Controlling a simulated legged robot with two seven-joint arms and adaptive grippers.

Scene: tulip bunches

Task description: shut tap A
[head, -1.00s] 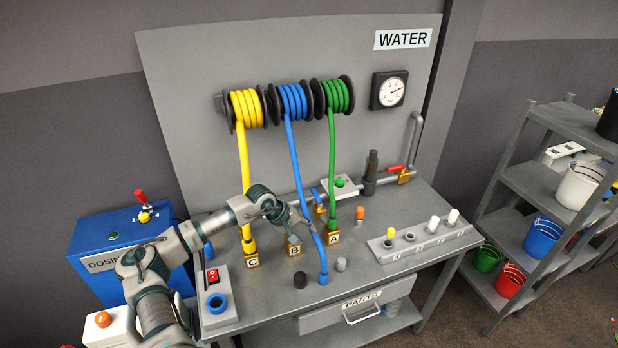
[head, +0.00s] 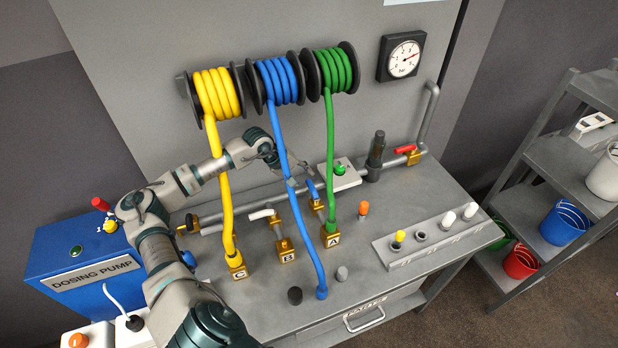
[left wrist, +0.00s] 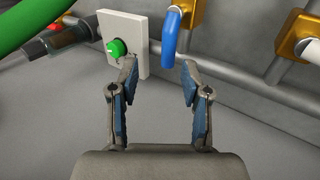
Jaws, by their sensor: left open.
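Tap A is the brass fitting marked A (head: 331,238), with the green hose on it. Its blue lever (head: 313,189) stands behind it, near the pipe. In the left wrist view the blue lever (left wrist: 170,42) hangs just beyond and between my fingertips, apart from both. My left gripper (head: 275,158) is open and empty, beside the blue hose, which partly covers it; the left wrist view shows both fingers apart (left wrist: 158,72). My right gripper is not in view.
Tap B (head: 285,252) has a white lever (head: 261,214). The blue hose (head: 302,225) and yellow hose (head: 226,205) hang near my arm. A red-handled valve (head: 405,150) is on the pipe.

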